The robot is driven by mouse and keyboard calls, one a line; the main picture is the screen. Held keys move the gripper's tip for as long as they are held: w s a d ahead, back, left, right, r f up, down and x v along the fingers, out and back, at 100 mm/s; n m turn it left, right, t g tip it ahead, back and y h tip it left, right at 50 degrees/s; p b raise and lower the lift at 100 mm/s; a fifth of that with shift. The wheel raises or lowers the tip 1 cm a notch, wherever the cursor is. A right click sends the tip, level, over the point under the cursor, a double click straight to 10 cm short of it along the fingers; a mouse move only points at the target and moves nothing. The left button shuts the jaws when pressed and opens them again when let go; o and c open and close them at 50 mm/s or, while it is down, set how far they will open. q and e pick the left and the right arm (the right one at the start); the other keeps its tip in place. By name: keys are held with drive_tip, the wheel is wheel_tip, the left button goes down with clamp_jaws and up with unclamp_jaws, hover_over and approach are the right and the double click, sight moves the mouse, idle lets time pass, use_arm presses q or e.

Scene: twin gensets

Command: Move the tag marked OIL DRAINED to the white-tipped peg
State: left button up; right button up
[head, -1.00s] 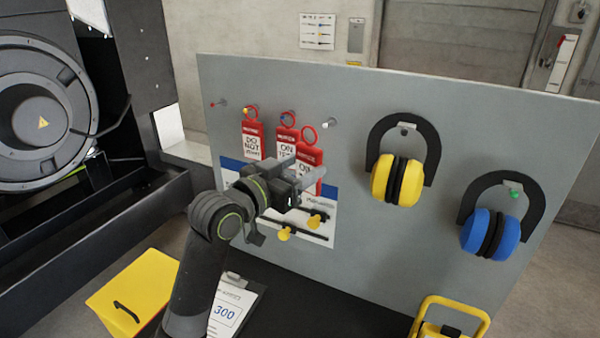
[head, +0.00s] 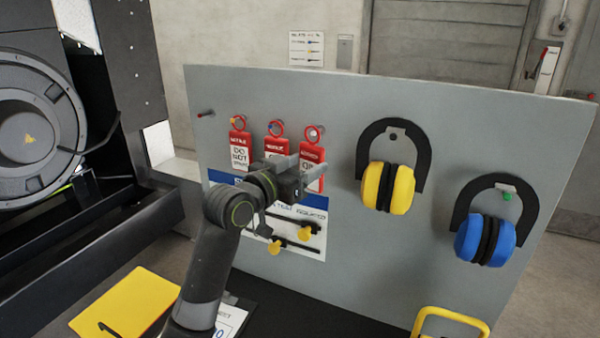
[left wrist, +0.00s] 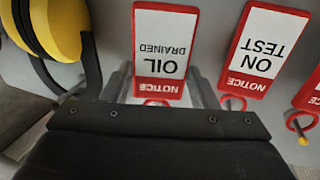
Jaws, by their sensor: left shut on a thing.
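The red and white OIL DRAINED tag (head: 312,153) is at the right end of the row of tags on the grey board. It shows upside down in the left wrist view (left wrist: 163,45), between my fingers. My left gripper (head: 307,166) is shut on this tag. The tag's red ring shows around the white-tipped peg (head: 313,133) in the head view; I cannot tell how far the peg passes through it. The ON TEST tag (head: 277,149) hangs just left, at the blue-tipped peg (head: 275,128). My right gripper is not in view.
The DO NOT START tag (head: 239,150) hangs at the yellow-tipped peg. Yellow ear defenders (head: 388,188) and blue ear defenders (head: 482,238) hang on the board (head: 345,260) to the right. Yellow-handled items (head: 290,244) are below.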

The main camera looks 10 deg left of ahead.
sight(306, 166)
use_arm(q)
drive_tip(key=shift+w+d+f+b, duration=0.1)
drive_tip(key=shift+w+b, duration=0.25)
drive_tip(key=shift+w, duration=0.45)
drive_tip(key=shift+w+d+f, duration=0.15)
drive_tip(key=shift+w+f, duration=0.15)
drive_tip(key=shift+w, duration=0.2)
drive_tip(key=shift+w+f, duration=0.1)
drive_tip(key=o, duration=1)
drive_tip(key=shift+o, duration=0.2)
